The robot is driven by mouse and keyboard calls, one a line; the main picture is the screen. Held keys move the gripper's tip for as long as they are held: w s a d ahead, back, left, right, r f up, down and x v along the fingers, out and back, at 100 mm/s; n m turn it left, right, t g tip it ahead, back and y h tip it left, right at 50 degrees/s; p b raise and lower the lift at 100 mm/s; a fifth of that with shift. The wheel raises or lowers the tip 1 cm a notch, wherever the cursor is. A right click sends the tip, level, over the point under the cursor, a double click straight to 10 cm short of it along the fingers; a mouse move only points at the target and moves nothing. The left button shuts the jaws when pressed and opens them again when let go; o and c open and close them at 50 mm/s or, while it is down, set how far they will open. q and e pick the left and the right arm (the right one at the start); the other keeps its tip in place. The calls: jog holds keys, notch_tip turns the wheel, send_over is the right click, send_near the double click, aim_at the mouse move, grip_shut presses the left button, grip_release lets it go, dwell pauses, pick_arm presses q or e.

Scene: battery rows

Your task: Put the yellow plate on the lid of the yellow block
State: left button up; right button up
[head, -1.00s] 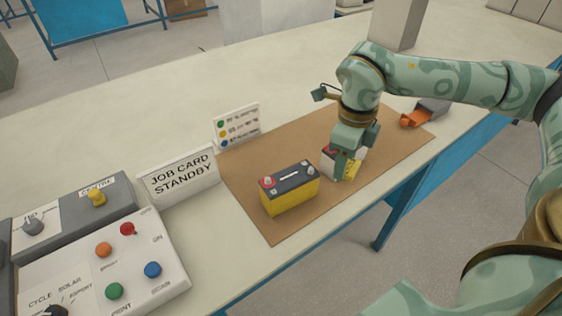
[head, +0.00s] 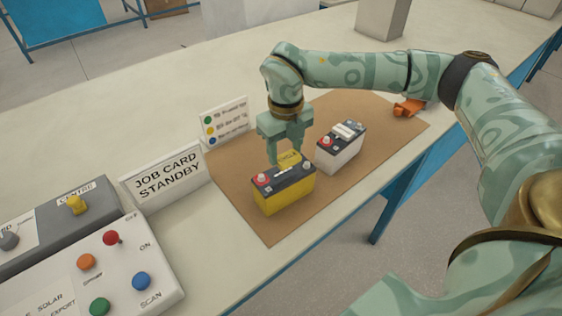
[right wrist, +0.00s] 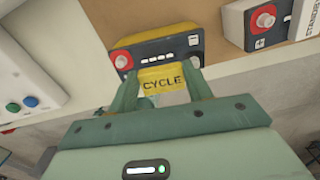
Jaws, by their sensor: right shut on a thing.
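The yellow block (head: 283,197) stands on the brown mat with a dark lid (head: 292,180), a red terminal and a pale one on top. My right gripper (head: 287,160) is shut on the yellow plate (head: 289,158), low over the back of that lid. In the right wrist view the plate (right wrist: 163,82) reads CYCLE and sits between my fingers (right wrist: 162,88), overlapping the near edge of the lid (right wrist: 152,52). I cannot tell whether the plate touches the lid. My left gripper is not in view.
A white block (head: 338,152) with a dark lid and a pale plate stands right of the yellow block on the brown mat (head: 385,135). A colour-dot card (head: 224,122), a JOB CARD STANDBY sign (head: 166,178) and a button panel (head: 110,270) stand left. An orange thing (head: 408,108) lies at the far right.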

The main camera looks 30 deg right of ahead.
aim_at(282, 160)
jog(key=f, duration=0.1)
jog(key=f+b, duration=0.1)
jog(key=f, duration=0.2)
jog(key=shift+w+a+f+b, duration=0.1)
jog(key=shift+w+a+b, duration=0.15)
jog(key=shift+b, duration=0.05)
jog(key=o, duration=0.7)
notch_tip(282, 160, up, 12)
jog(key=p, duration=0.3)
jog(key=shift+r+p, duration=0.2)
jog(key=shift+p, duration=0.15)
